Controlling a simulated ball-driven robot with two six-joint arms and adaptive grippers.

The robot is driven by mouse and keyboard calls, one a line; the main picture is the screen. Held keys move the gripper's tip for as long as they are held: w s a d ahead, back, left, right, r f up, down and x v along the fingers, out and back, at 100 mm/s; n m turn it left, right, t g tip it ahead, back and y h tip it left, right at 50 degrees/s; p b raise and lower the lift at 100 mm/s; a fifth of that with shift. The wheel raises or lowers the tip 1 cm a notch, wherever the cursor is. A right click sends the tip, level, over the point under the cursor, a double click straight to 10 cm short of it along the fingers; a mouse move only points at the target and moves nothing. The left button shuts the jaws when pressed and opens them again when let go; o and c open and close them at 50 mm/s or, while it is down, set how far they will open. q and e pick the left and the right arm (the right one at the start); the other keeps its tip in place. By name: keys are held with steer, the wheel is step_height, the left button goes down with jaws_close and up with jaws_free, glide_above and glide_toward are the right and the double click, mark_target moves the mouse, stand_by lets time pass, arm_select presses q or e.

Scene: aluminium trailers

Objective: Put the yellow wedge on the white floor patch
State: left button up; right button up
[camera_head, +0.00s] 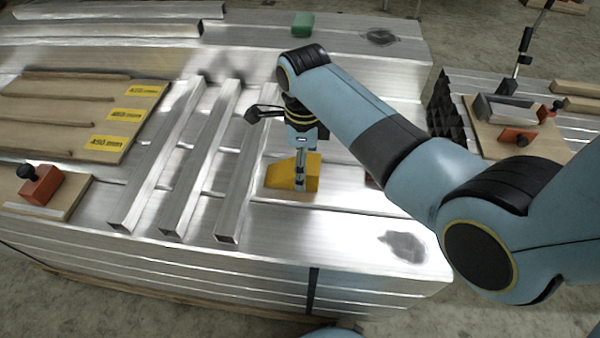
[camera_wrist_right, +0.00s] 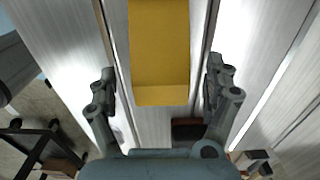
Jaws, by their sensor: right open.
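The yellow wedge (camera_head: 280,173) lies on the aluminium stack, right of the bare square tubes. It also shows in the right wrist view (camera_wrist_right: 160,45), at the top middle. My right gripper (camera_head: 301,176) hangs down over the wedge and partly covers it in the head view. In the right wrist view the fingers of my right gripper (camera_wrist_right: 160,76) are spread wide, one to each side of the wedge, with a gap on both sides. I cannot make out the white floor patch in either view. My left gripper does not show.
Several square tubes (camera_head: 241,165) lie beside the wedge to the left. A board with yellow labels (camera_head: 117,142) and a red clamp block (camera_head: 40,184) are farther left. A green block (camera_head: 302,24) sits at the back. A second stack with boards (camera_head: 500,145) stands right, across a floor gap.

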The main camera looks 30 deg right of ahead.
step_height(320, 180, down, 2)
steer(key=shift+f, duration=0.1)
steer(key=shift+c, duration=0.3)
steer(key=c, duration=1.5)
